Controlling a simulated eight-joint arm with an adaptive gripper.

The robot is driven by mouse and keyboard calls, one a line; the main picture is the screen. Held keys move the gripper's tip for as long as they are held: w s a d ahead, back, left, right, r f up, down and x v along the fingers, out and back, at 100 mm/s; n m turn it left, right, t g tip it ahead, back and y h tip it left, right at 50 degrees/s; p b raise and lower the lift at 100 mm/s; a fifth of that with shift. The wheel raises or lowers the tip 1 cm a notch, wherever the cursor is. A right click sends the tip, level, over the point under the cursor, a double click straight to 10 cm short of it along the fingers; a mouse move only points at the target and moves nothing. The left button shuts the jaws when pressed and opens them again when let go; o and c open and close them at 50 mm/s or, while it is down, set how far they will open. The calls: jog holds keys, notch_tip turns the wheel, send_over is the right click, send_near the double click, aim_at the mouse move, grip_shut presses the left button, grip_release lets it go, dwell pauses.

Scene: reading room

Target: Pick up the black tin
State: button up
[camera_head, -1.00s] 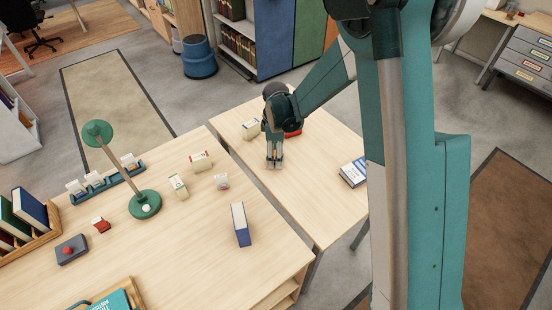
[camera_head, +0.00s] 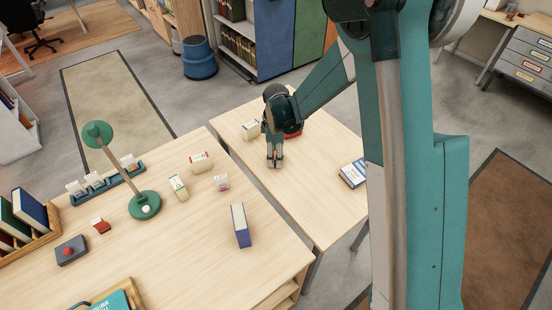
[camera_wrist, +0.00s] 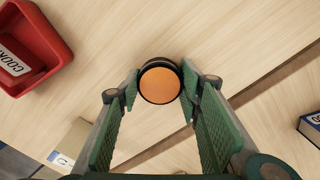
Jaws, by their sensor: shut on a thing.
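The black tin (camera_wrist: 145,91) is a small round tin with a black rim and an orange top, seen from above in the wrist view. My gripper (camera_wrist: 159,90) has one green-padded finger against each side of it. In the head view my gripper (camera_head: 274,163) points down at the pale side table, and its fingers hide the tin almost wholly. I cannot tell whether the tin still rests on the tabletop.
A red tray (camera_wrist: 62,40) and a pale box (camera_wrist: 82,135) are beside my gripper. A blue book (camera_wrist: 312,127) lies to the right. The larger desk (camera_head: 190,245) with a green lamp (camera_head: 145,205) stands to the left, beyond a gap. Bare tabletop surrounds the tin.

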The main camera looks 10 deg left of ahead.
jog(key=shift+r+p, duration=0.6)
jog(key=shift+r, duration=4.4)
jog(key=shift+d, duration=0.15)
